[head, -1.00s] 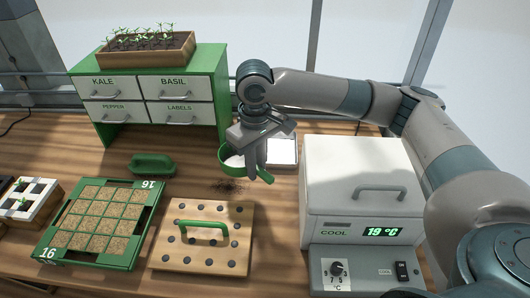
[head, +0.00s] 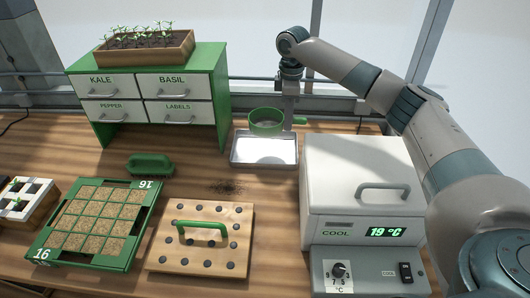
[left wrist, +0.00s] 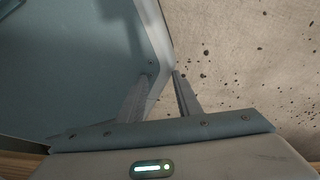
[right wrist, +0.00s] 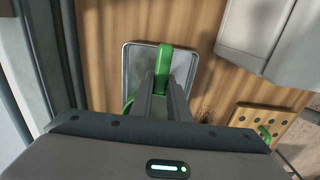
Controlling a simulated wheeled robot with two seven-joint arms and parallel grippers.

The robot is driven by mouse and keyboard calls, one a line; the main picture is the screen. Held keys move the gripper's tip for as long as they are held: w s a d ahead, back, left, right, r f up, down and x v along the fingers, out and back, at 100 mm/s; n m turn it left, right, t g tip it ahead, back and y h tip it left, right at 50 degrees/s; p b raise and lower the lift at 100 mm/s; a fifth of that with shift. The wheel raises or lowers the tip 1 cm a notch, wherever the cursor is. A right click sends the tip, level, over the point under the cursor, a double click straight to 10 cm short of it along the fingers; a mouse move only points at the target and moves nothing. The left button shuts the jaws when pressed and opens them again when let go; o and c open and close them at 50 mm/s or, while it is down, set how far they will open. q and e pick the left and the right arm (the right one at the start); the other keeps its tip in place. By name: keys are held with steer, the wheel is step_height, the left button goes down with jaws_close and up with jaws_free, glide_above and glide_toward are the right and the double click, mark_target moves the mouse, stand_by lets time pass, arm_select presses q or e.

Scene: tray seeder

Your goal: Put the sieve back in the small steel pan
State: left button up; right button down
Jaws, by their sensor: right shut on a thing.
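The green sieve (head: 266,129) is held level by its handle (head: 301,120) in the head view. It overlaps the back part of the small steel pan (head: 264,162) and looks raised above it; the exact gap cannot be told. My right gripper (head: 289,120) is shut on the handle, at the sieve's right. In the right wrist view the green handle (right wrist: 166,58) shows between the fingers over the pan (right wrist: 133,62), and the sieve's bowl is mostly hidden. My left gripper (left wrist: 164,75) is open and empty, outside the head view.
The white cooler (head: 355,180) stands right of the pan, close to it. The green drawer cabinet (head: 222,95) stands to the left. A dibber board (head: 198,260), seed tray (head: 65,262) and green brush (head: 150,164) lie in front. Dark crumbs (head: 226,187) lie on the bare wood.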

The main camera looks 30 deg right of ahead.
mark_target(286, 152)
steer(key=shift+f, duration=0.1)
stand_by(0.3)
